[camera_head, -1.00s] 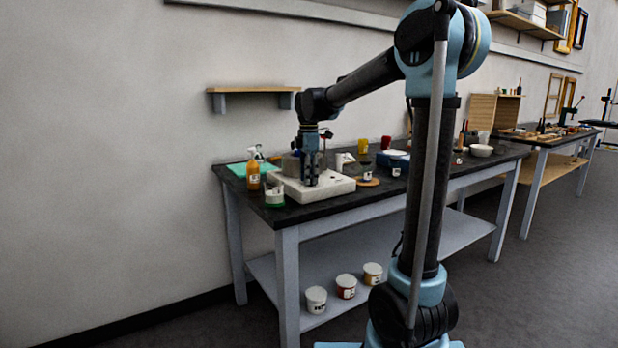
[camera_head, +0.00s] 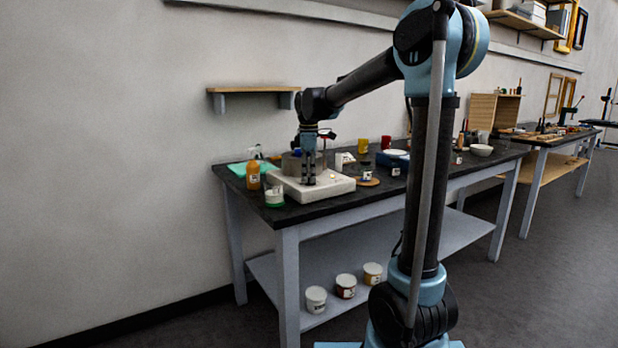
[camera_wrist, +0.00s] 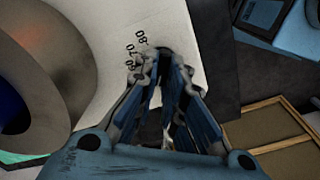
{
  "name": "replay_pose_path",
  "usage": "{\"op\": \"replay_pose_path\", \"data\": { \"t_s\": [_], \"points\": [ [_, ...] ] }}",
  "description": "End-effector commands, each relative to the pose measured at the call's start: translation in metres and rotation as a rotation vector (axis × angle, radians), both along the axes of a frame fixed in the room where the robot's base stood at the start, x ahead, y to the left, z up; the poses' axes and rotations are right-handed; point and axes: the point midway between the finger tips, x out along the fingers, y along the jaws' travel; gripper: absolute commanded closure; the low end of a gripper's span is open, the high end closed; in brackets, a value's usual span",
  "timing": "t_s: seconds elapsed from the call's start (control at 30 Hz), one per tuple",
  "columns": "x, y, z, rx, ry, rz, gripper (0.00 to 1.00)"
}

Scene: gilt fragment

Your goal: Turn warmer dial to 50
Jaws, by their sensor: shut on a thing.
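The warmer is a white slab-like box (camera_head: 342,187) on the dark bench, with a grey round pot (camera_head: 290,165) on top. In the wrist view its pale top (camera_wrist: 175,22) carries the printed numbers 60, 70 and 80 (camera_wrist: 136,52). My gripper (camera_head: 309,183) points down at the warmer's front part. In the wrist view the fingers (camera_wrist: 163,62) are close together, shut on the dial beside those numbers. The dial itself is hidden by the fingers, so its pointer and setting cannot be read.
The pot's rim (camera_wrist: 84,50) is close to the left of my fingers in the wrist view. An orange spray bottle (camera_head: 253,176) and a small jar (camera_head: 274,196) stand left of the warmer. A blue scale-like box (camera_head: 393,159) stands to the right. A wall shelf (camera_head: 252,90) is behind.

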Motion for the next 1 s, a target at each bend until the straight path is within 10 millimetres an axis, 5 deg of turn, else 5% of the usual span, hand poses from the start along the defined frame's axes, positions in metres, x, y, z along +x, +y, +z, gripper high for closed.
{"op": "replay_pose_path", "data": {
  "t_s": [0.5,1.0],
  "points": [
    [0.0067,0.0001,0.0013,0.002,-0.006,-0.466,1.00],
    [0.0083,-0.0012,0.0011,0.002,-0.007,-0.691,1.00]
  ]
}}
